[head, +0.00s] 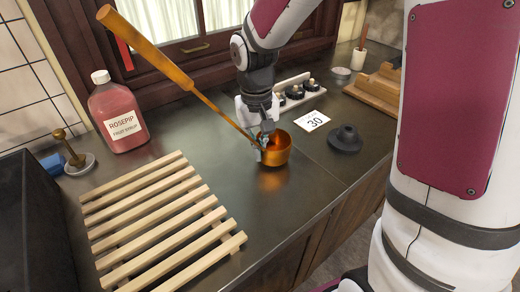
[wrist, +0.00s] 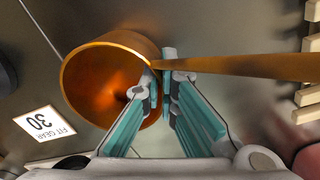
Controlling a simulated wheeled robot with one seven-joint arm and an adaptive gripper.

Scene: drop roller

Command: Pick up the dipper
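The dipper is a shiny copper cup (head: 274,152) with a long handle (head: 150,45) that slants up to the left in the head view. In the wrist view the cup (wrist: 100,80) is at left and the handle (wrist: 250,66) runs off to the right. My gripper (head: 262,142) is at the side of the cup where the handle joins. In the wrist view its teal fingers (wrist: 163,82) come close together on the cup's wall at that joint. I cannot tell whether the cup's bottom touches the counter.
A wooden slatted rack (head: 165,225) lies at front left. A rosepip syrup bottle (head: 119,112) stands behind it. A card marked 30 (head: 312,121) and a dark round piece (head: 345,139) lie to the right. A white rack with dark knobs (head: 297,90) is behind. The counter right of the slatted rack is clear.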

